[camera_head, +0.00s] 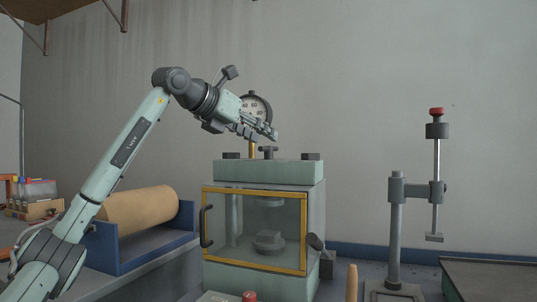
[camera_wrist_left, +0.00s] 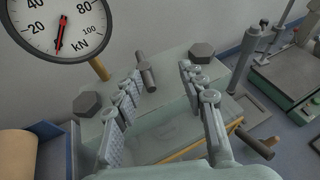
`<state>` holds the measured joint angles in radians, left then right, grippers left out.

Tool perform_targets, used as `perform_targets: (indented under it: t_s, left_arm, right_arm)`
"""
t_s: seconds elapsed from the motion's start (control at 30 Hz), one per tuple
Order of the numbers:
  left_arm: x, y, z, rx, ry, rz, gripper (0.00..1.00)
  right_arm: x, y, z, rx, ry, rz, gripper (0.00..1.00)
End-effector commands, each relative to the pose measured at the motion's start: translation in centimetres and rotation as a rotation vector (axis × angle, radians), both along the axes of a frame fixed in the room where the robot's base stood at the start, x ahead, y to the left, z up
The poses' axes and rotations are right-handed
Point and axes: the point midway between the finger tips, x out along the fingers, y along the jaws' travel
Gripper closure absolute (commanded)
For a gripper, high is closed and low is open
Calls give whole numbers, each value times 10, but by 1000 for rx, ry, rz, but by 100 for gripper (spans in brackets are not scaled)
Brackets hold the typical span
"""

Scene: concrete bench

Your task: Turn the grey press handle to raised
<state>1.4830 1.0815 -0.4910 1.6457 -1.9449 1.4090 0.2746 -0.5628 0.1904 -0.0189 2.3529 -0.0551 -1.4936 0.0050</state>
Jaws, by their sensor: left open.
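The pale green press (camera_head: 268,172) stands on the bench with a glass door (camera_head: 254,230) framed in yellow. On its top is a small dark grey T-shaped handle (camera_head: 268,150), which also shows in the left wrist view (camera_wrist_left: 147,72). A short dark lever (camera_head: 315,241) sticks out at the press's right side, also in the left wrist view (camera_wrist_left: 255,143). I cannot tell which is the press handle. My left gripper (camera_head: 262,132) is open and empty above the press top; its spread fingers also show in the left wrist view (camera_wrist_left: 160,110). My right gripper is out of view.
A round gauge (camera_head: 256,107) on a brass stem stands behind the gripper, close to it. A brown roll (camera_head: 142,209) lies in a blue cradle at left. A grey stand (camera_head: 395,230) with a red-topped rod is at right. Space above the press's right side is free.

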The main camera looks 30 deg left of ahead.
Motion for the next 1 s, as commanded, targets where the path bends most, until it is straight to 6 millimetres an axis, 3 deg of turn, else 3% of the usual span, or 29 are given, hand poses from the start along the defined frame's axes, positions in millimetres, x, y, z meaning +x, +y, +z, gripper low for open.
perform_targets:
  t_s: [0.13, 0.6, 1.0]
  left_arm:
    - [1, 21, -5, 44, 33, 78, 59]
    - [62, 19, -30, 42, 34, 76, 59]
    - [70, 19, -34, 44, 31, 77, 59]
  right_arm:
    - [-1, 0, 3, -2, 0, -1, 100]
    - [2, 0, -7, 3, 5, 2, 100]
    - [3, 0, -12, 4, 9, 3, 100]
